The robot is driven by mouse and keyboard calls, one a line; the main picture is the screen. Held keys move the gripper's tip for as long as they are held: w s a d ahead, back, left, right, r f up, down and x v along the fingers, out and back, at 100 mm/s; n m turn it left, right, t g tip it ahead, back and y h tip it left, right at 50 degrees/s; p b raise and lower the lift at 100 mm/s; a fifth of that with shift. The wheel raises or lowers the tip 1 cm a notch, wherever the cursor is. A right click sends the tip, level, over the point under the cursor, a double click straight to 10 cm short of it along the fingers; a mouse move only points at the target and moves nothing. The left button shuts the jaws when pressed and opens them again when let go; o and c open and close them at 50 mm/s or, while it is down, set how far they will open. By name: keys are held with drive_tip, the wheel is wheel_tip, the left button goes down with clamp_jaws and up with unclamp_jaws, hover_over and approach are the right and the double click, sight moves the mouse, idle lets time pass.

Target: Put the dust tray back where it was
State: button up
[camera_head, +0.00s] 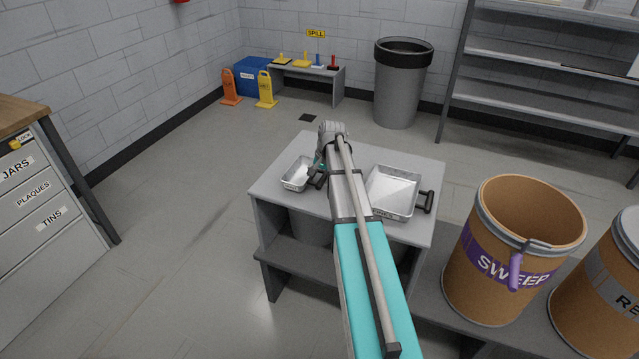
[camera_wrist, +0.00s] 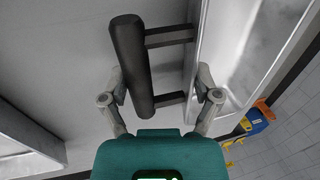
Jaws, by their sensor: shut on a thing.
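Two metal trays with black handles are at the grey bench. The smaller tray (camera_head: 293,181) is at the bench's left end, its handle toward my gripper (camera_head: 320,172); the larger tray (camera_head: 393,190) lies to the right, its handle pointing right. I cannot tell which one is called the dust tray. In the wrist view, my gripper (camera_wrist: 162,98) is shut on the black handle (camera_wrist: 132,65) of the smaller tray (camera_wrist: 232,45). The tray looks level; I cannot tell whether it touches the bench top. My arm hides part of the bench between the trays.
The grey bench (camera_head: 286,150) has a lower shelf. A drum marked SWEEP (camera_head: 483,270), with a purple scoop-like handle on its rim, stands right of it, beside another drum (camera_head: 600,290). A drawer cabinet (camera_head: 40,190) is at left.

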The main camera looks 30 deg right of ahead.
drive_tip(key=shift+f, duration=0.5)
drive_tip(key=o, duration=1.1)
drive_tip(key=shift+o, duration=0.2)
drive_tip(key=shift+r, duration=0.25)
drive_tip(key=p+v, duration=1.1)
drive_tip(key=v, duration=0.1)
drive_tip(key=shift+s, duration=0.1)
drive_tip(key=shift+f, duration=0.1)
drive_tip(key=s+a+n, duration=0.3)
drive_tip(key=s+a, duration=0.3)
drive_tip(key=a, duration=0.3)
drive_tip(key=s+a+n+g+h, duration=0.1)
drive_tip(key=s+a+n, duration=0.3)
drive_tip(key=a, duration=0.5)
drive_tip(key=s+a+n+g, duration=0.1)
drive_tip(key=s+a+n, duration=0.2)
drive_tip(key=s+a, duration=0.5)
drive_tip(key=shift+s+a+f+h, duration=0.25)
drive_tip(key=shift+s+a+h, duration=0.1)
drive_tip(key=shift+a, duration=0.8)
